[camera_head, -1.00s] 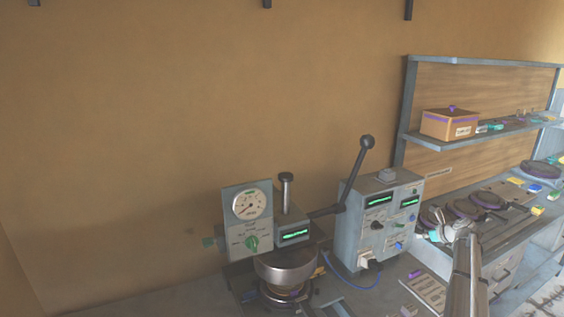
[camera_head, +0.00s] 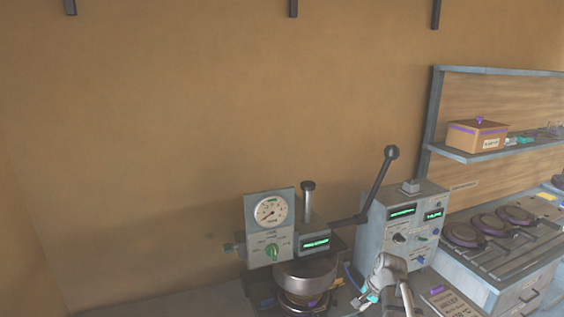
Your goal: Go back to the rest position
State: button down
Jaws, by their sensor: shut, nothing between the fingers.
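My gripper (camera_head: 366,300) is low in the head view, to the right of the press (camera_head: 306,277) and in front of the grey control box (camera_head: 397,235). It is small in the picture, looks shut and holds nothing that I can see. My arm's end link bends down behind it, and the rest of the arm runs out of the bottom edge.
The press has a dial gauge (camera_head: 270,212) and a long lever (camera_head: 378,183) raised to the upper right. Several dark round plates (camera_head: 490,225) lie on the bench at the right. A cardboard box (camera_head: 477,136) sits on the shelf.

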jog(key=s+a+n+g+h, duration=0.1)
jog(key=s+a+n, duration=0.2)
jog(key=s, duration=0.3)
jog(key=s+a+n+g+h, duration=0.1)
jog(key=s+a+n, duration=0.3)
jog(key=s+n, duration=0.2)
jog(key=shift+a+f+n+h, duration=0.3)
jog(key=shift+f, duration=0.1)
